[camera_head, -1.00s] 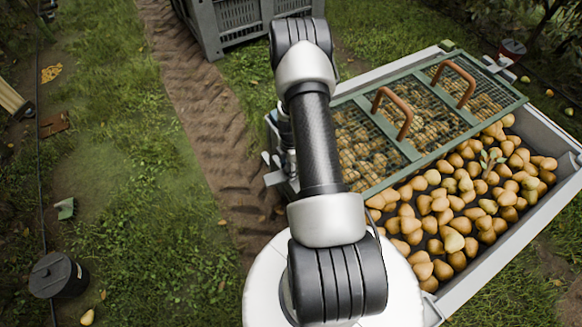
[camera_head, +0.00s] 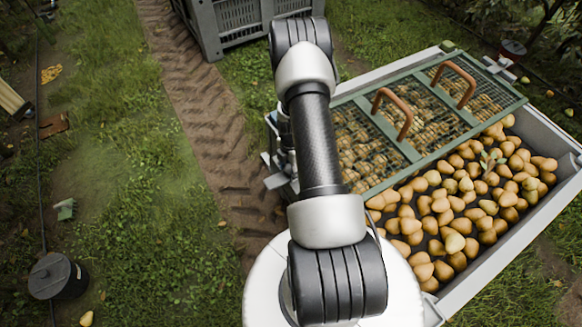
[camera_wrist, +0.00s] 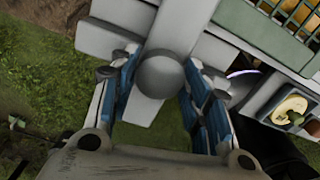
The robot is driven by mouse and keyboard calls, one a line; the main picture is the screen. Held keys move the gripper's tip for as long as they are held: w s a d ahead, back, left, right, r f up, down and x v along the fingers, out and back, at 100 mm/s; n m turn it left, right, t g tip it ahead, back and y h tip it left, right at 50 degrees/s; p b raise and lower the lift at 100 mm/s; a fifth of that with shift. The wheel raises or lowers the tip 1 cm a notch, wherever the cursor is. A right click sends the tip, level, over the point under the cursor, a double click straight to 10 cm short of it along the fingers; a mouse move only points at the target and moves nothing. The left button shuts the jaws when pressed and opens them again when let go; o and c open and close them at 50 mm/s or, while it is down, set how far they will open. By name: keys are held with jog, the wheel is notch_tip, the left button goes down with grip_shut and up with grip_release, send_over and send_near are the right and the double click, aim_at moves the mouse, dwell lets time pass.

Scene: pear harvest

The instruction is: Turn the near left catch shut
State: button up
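A rounded grey knob (camera_wrist: 160,73) sits on a pale grey bar of the catch at the crate's side, in the wrist view. My gripper (camera_wrist: 160,82) has its two blue-padded fingers parted, one on each side of the knob. The gaps beside the knob are very small, and I cannot tell whether the pads touch it. In the head view the near left catch (camera_head: 276,180) shows only in part at the crate's left side, beside my arm.
The green mesh lid (camera_head: 408,152) with two brown handles covers part of the grey crate (camera_head: 504,249). Pears (camera_head: 455,242) lie in the uncovered part. A larger grey bin (camera_head: 208,30) stands behind. Grass and a dirt track lie to the left.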

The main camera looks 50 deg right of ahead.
jog(key=o, duration=0.3)
notch_tip(320, 180, up, 12)
dwell(0.7)
dwell(0.4)
